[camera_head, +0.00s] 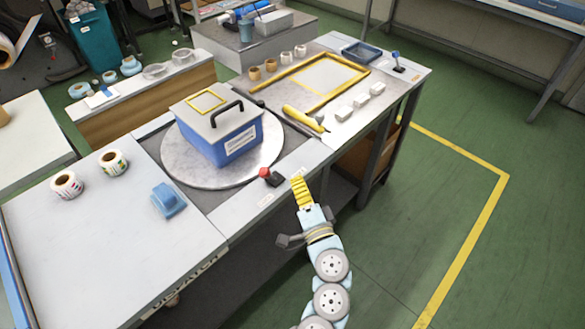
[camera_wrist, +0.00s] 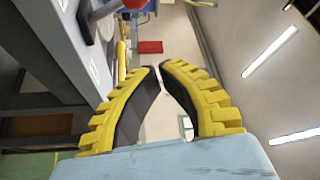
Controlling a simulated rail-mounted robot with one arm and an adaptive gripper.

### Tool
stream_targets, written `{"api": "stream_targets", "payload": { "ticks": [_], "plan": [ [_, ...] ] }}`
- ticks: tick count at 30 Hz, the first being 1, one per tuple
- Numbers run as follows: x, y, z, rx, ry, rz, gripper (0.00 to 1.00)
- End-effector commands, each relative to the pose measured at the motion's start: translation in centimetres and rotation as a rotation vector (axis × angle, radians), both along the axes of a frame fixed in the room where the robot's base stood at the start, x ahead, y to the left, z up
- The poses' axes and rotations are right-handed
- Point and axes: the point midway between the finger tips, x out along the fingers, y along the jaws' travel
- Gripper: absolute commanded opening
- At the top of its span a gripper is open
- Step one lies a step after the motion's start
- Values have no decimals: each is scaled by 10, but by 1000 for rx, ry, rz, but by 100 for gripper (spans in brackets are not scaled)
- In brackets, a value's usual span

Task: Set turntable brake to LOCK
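A small lever with a red knob (camera_head: 265,172) and a dark base stands at the worktable's front edge, beside the round grey turntable (camera_head: 180,168). I take it to be the turntable brake; its LOCK marking is not legible. A red knob (camera_wrist: 135,4) also shows at the top of the wrist view. A blue box with a grey lid and black handle (camera_head: 228,140) sits on the turntable. My gripper (camera_head: 296,179) is just right of the lever, off the table's front edge and apart from it. In the wrist view its yellow fingers (camera_wrist: 160,67) are nearly together, with nothing between them.
A yellow-handled tool (camera_head: 304,119), several pale blocks (camera_head: 360,100) and a yellow frame (camera_head: 285,80) lie right of the turntable. A blue-knobbed lever (camera_head: 397,62) stands at the far right corner. A blue object (camera_head: 168,201) and label rolls (camera_head: 114,163) lie left. Floor in front is clear.

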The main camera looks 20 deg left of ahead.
Motion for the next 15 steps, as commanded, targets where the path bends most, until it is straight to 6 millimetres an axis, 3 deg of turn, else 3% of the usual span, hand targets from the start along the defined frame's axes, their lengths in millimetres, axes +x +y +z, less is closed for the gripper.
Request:
{"api": "stream_targets", "payload": {
  "ticks": [5, 15],
  "plan": [
    [-8, -10, -3, -1, -2, -3, 0],
    [-10, -11, -5, -1, -2, -1, 0]
  ]
}}
